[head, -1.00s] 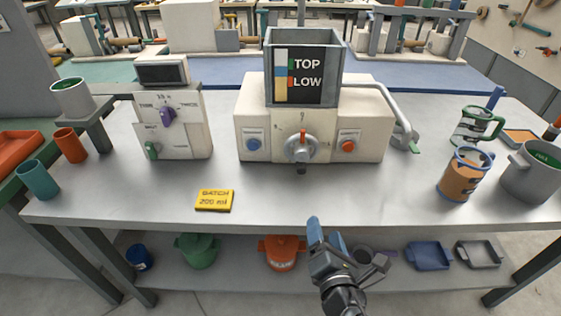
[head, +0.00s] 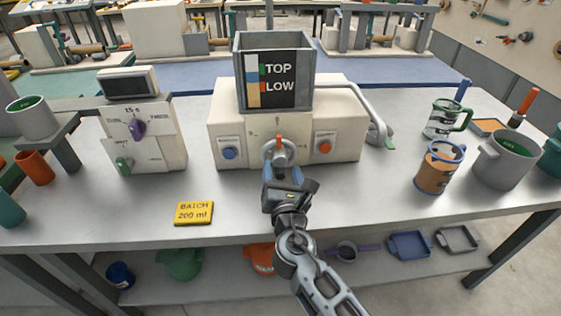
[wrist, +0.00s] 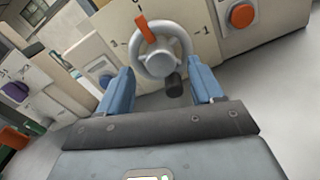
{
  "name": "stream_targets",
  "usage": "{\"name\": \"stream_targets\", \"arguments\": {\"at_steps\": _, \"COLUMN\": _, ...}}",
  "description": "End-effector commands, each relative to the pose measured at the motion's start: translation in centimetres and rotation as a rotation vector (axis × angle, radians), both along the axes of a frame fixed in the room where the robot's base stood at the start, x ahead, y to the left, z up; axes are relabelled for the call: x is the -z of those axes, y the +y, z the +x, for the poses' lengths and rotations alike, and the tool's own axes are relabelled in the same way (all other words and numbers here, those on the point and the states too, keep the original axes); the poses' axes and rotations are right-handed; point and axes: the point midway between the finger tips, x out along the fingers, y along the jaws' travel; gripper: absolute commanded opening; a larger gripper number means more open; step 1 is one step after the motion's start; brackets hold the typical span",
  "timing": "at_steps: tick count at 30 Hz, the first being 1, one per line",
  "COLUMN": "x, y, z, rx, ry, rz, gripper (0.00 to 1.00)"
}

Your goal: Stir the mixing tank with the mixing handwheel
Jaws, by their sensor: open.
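The mixing handwheel (head: 279,152) is a grey ring with an orange marker at its top, on the front of the cream machine. In the wrist view the handwheel (wrist: 160,52) shows its orange marker and a dark knob (wrist: 174,84) at its lower right. The mixing tank (head: 322,68) is a grey open box with a TOP/LOW level panel, on top of the machine. My gripper (head: 275,172) is in front of the handwheel; it also shows in the wrist view (wrist: 163,88). Its blue fingers are open, with the knob between them in the picture; I cannot tell contact.
A blue button (head: 229,153) and an orange button (head: 325,148) flank the handwheel. A yellow batch card (head: 194,213) lies in front. A dosing unit (head: 140,137) stands left. A mug (head: 438,167) and a grey pot (head: 500,164) stand right.

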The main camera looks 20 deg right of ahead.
Motion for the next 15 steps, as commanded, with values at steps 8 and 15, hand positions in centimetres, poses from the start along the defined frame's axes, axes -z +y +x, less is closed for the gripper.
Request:
{"name": "stream_targets", "arguments": {"at_steps": 8, "x": 0.0, "y": -1.0, "z": 3.0, "rx": 0.000, "ry": 0.000, "rz": 0.001, "gripper": 0.66}}
{"name": "stream_targets", "arguments": {"at_steps": 15, "x": 0.1, "y": -1.1, "z": 3.4, "rx": -0.002, "ry": 0.001, "rz": 0.002, "gripper": 0.66}}
